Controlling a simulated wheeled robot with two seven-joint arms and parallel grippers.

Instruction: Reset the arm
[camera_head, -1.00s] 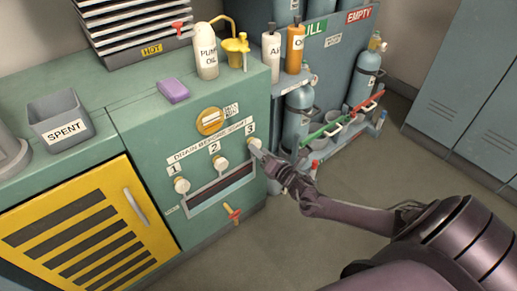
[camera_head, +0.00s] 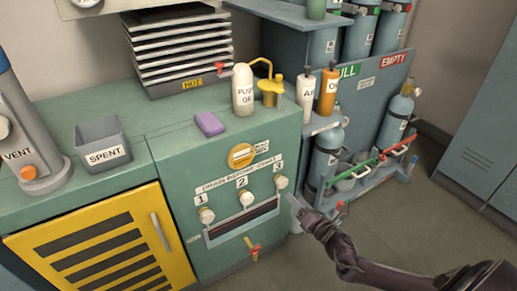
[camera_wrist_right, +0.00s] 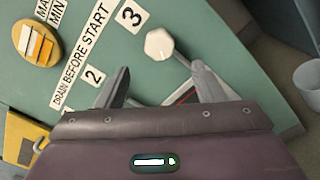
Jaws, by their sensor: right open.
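My right gripper (camera_head: 292,199) is at the lower right of the green cabinet front in the head view, just below and right of the white knob under label 3 (camera_head: 281,182). In the right wrist view the two fingers of the right gripper (camera_wrist_right: 163,84) are spread apart with nothing between their tips. Knob 3 (camera_wrist_right: 159,44) lies beyond the gap, apart from both fingers in that view. My right arm (camera_head: 365,268) comes in from the lower right. My left gripper is not in view.
The green cabinet (camera_head: 180,160) also bears knob 1 (camera_head: 206,215), knob 2 (camera_head: 246,199) and a red-orange valve (camera_head: 253,249). A rack of gas cylinders (camera_head: 326,152) stands to the right. Open floor (camera_head: 420,225) lies right of the cabinet.

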